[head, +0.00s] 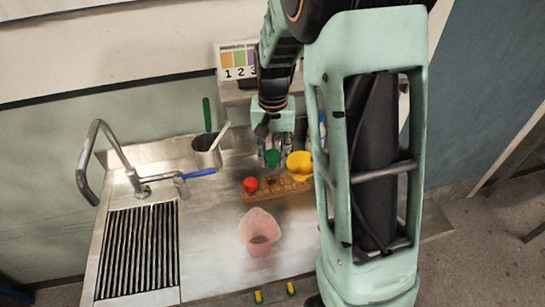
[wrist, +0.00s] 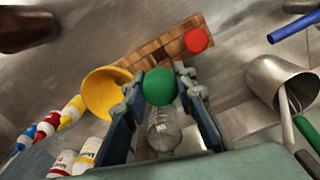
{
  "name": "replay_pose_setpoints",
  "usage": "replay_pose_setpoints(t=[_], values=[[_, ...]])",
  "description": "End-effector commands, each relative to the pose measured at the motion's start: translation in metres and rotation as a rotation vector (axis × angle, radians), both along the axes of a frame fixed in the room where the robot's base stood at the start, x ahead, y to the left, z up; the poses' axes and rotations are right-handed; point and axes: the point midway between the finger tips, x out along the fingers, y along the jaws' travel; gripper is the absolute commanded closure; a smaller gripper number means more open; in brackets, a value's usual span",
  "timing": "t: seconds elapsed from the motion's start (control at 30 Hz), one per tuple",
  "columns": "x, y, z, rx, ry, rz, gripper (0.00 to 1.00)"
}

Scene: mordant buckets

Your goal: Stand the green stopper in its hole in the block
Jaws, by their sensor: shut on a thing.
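The green stopper (wrist: 159,87) shows as a round green knob between the two fingertips of my gripper (wrist: 160,92), which is shut on it. In the head view the green stopper (head: 272,158) hangs below my gripper (head: 273,150), behind the block. The wooden block (wrist: 150,50) lies on the steel counter beyond the fingertips; the head view shows the block (head: 275,189) too. A red ball-shaped knob (wrist: 196,40) sits at one end of it. A yellow cup-like piece (wrist: 103,92) is close beside my finger, at the other end. The block's holes are not clear.
A clear glass thing (wrist: 163,130) shows between my fingers, below the green knob. A metal pot (wrist: 282,82) with handled tools stands to the side. Several small bottles (wrist: 72,112) are at the left. A pink beaker (head: 259,232) stands in front of the block on open counter.

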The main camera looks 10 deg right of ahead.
Motion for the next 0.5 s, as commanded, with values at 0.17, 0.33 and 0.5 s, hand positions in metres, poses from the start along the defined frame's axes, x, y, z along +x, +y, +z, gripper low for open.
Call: replay_pose_setpoints(t=[0.17,0.33,0.5], values=[[0.0,0.0,0.0,0.0,-0.001,0.0,0.9],[0.0,0.0,-0.005,-0.001,0.0,0.0,0.9],[0.0,0.0,-0.017,-0.001,-0.001,0.0,0.9]])
